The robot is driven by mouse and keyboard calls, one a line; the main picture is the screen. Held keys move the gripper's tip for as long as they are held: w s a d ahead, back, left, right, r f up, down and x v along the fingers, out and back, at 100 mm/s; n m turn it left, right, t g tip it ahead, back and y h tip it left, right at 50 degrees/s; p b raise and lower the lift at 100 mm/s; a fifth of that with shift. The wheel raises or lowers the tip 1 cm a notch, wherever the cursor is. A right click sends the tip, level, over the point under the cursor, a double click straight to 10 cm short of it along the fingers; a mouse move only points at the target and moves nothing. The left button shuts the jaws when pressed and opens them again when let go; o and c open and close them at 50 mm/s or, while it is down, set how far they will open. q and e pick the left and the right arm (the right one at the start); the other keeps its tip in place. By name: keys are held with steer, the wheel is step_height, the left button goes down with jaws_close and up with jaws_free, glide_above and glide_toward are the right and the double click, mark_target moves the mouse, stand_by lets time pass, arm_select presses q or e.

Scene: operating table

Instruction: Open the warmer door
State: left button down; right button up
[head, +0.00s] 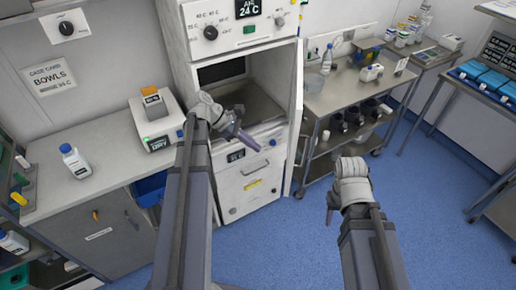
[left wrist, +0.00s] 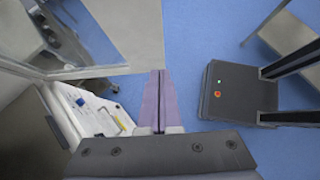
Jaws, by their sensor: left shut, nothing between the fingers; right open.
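The warmer (head: 185,45) is the tall white cabinet with a 24 C display. Its upper compartment (head: 240,100) is uncovered and looks empty. The warmer door (head: 297,115) stands swung out on the right side, seen nearly edge-on in the head view. A pale panel with a glass area, apparently this door, fills the upper left of the left wrist view (left wrist: 138,30). My left gripper (head: 256,144) is shut and empty, in front of the cabinet below the opening and left of the door; its purple fingers also show in the left wrist view (left wrist: 158,80). My right gripper (head: 330,208) is open and empty over the floor.
A steel trolley (head: 345,85) with bottles and dark cups stands right of the door. A counter (head: 105,150) with a small device (head: 157,120) and a white bottle (head: 75,160) is on the left. Blue floor (head: 300,240) is clear ahead.

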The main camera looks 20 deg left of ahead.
arm_select(q)
steer(key=w+d+f+b, duration=0.2)
steer(key=d+f+b, duration=0.2)
steer(key=d, duration=0.4)
steer(key=shift+w+d+f, duration=0.2)
steer(key=shift+d+f, duration=0.2)
steer(key=shift+f, duration=0.2)
steer(key=w+d+n+t, duration=0.1)
steer(key=w+d, duration=0.5)
steer(key=d, duration=0.3)
steer(key=w+d+n+t+y, duration=0.1)
steer(key=w+d+n, duration=0.1)
steer(key=w+d, duration=0.4)
steer(key=w+d+n+t, duration=0.1)
steer(key=w+d, duration=0.5)
steer(key=d, duration=0.8)
steer(key=shift+w, duration=0.15)
